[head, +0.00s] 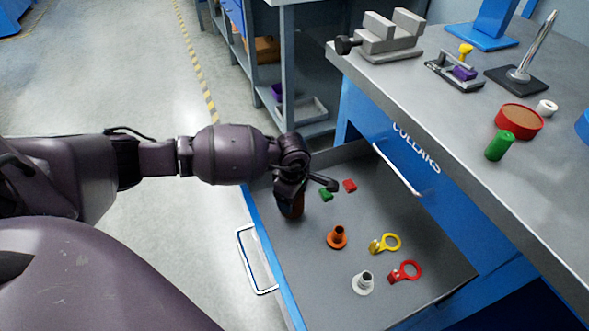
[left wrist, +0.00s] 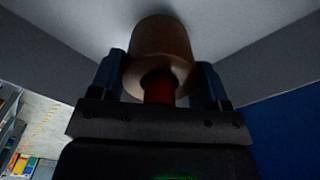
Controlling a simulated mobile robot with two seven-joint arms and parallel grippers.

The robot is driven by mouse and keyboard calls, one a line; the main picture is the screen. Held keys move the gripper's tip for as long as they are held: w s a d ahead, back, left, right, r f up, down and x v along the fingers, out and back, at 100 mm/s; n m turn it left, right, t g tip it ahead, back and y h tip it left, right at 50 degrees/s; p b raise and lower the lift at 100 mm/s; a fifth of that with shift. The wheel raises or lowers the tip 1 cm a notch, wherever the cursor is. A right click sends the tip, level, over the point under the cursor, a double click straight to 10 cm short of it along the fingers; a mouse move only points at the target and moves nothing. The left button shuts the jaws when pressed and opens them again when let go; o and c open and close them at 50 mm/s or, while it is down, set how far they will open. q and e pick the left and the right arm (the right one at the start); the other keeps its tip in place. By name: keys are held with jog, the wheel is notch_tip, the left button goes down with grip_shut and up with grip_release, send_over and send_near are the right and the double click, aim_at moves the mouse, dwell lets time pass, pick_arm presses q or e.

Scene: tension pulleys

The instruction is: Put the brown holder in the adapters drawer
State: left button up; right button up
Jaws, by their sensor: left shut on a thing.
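In the left wrist view the brown holder (left wrist: 162,42) is a wide brown cylinder with a narrower reddish part towards the gripper. The left gripper (left wrist: 160,78) is shut on it, with one finger on each side. The holder is close to the grey drawer floor; I cannot tell whether it touches. The open drawer's own label is not visible. My right gripper is not in view.
The drawer holds an orange flanged part (head: 337,238), a white one (head: 363,284), yellow (head: 388,243) and red (head: 406,271) ring parts, and small green (head: 326,195) and red (head: 349,186) blocks. A drawer marked COLLARS (head: 405,165) is shut beneath the cluttered worktop (head: 440,110).

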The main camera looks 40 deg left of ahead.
pick_arm(q)
notch_tip(320, 180, down, 2)
jog(key=shift+s+f, duration=0.1)
jog(key=shift+s, duration=0.05)
jog(key=shift+f, duration=0.2)
jog(key=shift+r, duration=0.15)
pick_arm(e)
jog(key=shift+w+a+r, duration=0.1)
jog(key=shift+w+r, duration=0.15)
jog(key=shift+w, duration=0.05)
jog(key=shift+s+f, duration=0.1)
pick_arm(q)
jog(key=o, duration=1)
